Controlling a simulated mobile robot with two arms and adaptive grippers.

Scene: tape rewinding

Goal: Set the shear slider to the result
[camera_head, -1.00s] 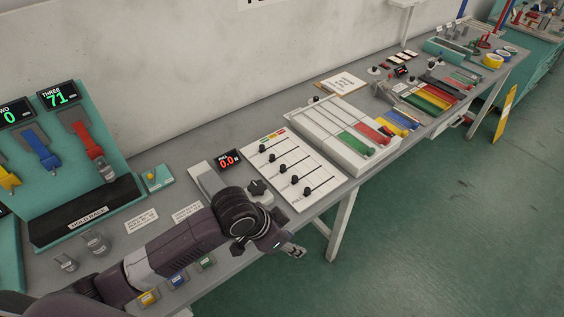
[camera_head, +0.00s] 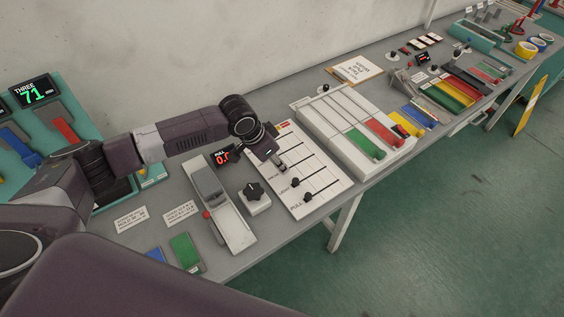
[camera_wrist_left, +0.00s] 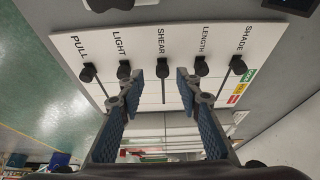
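The white slider panel (camera_head: 325,178) lies on the bench, with my left gripper (camera_head: 276,163) over its left part. In the left wrist view the black shear slider knob (camera_wrist_left: 163,69) sits at the SHEAR label end of its slot, between and beyond the spread fingers of my left gripper (camera_wrist_left: 160,82). The fingers are open, and contact with the knob cannot be told. The neighbouring knobs are light (camera_wrist_left: 124,70) and length (camera_wrist_left: 201,66), with pull (camera_wrist_left: 88,72) and shade (camera_wrist_left: 238,65) outside. A red-digit pull display (camera_head: 222,157) is partly hidden by my arm. My right gripper is out of view.
A black rotary knob (camera_head: 254,192) on a white box and a grey lever device (camera_head: 212,190) stand left of the panel. The bench's front edge is close by.

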